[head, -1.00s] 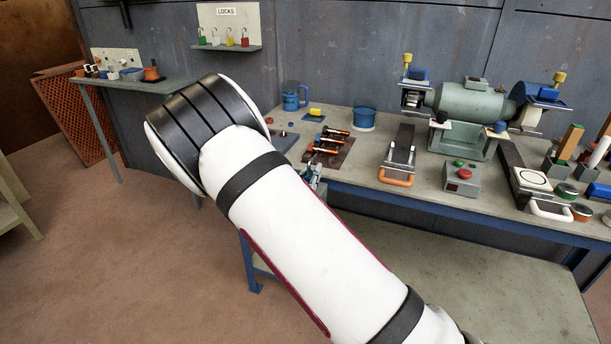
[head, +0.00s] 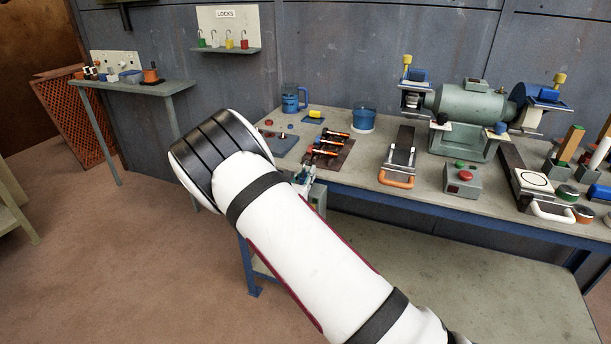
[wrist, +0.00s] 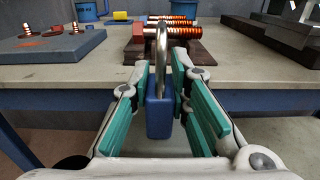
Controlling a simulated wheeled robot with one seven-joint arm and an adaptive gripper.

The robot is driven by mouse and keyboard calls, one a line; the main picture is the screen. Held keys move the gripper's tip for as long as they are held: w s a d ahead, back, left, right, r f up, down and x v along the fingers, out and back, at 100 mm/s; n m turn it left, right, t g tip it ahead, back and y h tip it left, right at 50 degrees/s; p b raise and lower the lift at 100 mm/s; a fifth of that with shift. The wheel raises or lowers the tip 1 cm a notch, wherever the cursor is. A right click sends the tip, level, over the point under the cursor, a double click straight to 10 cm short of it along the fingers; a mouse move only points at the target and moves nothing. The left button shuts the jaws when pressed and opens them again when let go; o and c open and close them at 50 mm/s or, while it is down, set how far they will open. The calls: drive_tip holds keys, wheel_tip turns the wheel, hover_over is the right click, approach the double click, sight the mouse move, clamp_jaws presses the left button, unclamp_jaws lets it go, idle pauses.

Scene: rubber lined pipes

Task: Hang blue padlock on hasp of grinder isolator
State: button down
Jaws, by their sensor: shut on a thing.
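The blue padlock (wrist: 159,118) is held upright between the teal finger pads of my gripper (wrist: 167,100) in the wrist view. Its silver shackle points up and stands clear above the fingers. The gripper is in front of the bench's front edge. In the head view my arm hides most of the gripper; small teal parts (head: 303,176) show just past it. A grey box (head: 318,198) sits at the bench front below them; I cannot tell whether it is the isolator. No hasp can be made out. The green grinder (head: 470,103) stands at the back of the bench.
The bench (head: 350,178) carries a rack of copper-wound parts (head: 327,150), a blue plate (head: 280,143), a blue mug (head: 291,101), an orange-handled clamp (head: 398,165) and a red-and-green button box (head: 463,178). A locks board (head: 229,22) hangs on the wall.

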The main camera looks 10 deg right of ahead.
drive_tip(key=shift+f, duration=0.15)
drive_tip(key=c, duration=1.5)
unclamp_jaws()
drive_tip(key=v, duration=0.9)
drive_tip(key=r+v, duration=0.1)
drive_tip(key=v, duration=0.3)
drive_tip(key=shift+s+a+f+p, duration=0.1)
drive_tip(key=shift+s+a+p, duration=0.15)
drive_tip(key=shift+s+p, duration=0.1)
